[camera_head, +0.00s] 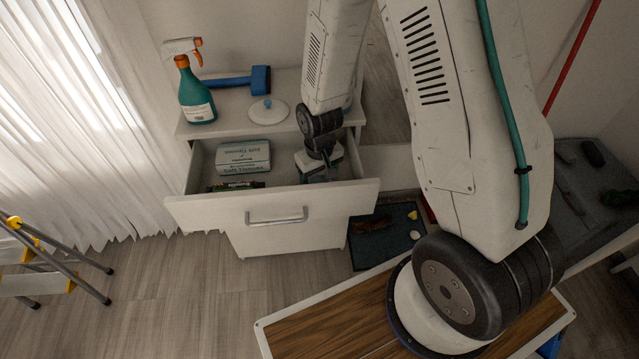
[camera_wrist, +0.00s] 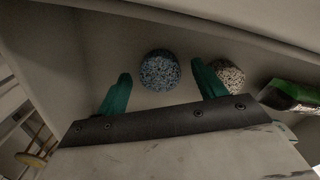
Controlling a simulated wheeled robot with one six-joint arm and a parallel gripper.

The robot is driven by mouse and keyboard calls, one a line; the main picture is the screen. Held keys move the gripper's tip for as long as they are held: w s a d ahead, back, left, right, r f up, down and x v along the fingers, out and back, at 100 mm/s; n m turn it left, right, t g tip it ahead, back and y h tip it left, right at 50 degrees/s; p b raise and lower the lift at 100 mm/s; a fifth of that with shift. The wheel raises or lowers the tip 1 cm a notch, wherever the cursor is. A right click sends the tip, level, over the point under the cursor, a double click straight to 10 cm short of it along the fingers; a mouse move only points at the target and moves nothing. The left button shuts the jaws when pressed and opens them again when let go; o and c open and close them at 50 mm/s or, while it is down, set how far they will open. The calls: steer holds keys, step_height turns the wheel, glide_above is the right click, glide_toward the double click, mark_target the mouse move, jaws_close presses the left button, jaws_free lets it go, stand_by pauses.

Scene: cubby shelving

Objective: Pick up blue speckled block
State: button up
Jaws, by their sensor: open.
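In the wrist view, the blue speckled block (camera_wrist: 160,70) is a rounded blue-grey lump on the drawer floor. It lies between and just beyond the two green fingertips of my gripper (camera_wrist: 160,90). The fingers are apart, with nothing held between them. In the head view, my gripper (camera_head: 318,171) reaches down into the right part of the open drawer (camera_head: 340,195). The block is hidden from the head view by my arm and the drawer front.
A beige speckled lump (camera_wrist: 228,76) lies beside the right finger. A green-and-black package (camera_wrist: 290,95) is farther right. A labelled box (camera_head: 243,157) and a dark packet (camera_head: 236,186) lie in the drawer's left. A spray bottle (camera_head: 196,98), blue mallet (camera_head: 258,80) and white lid (camera_head: 268,111) stand on top.

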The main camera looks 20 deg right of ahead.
steer(key=c, duration=1.1)
steer(key=shift+r, duration=0.1)
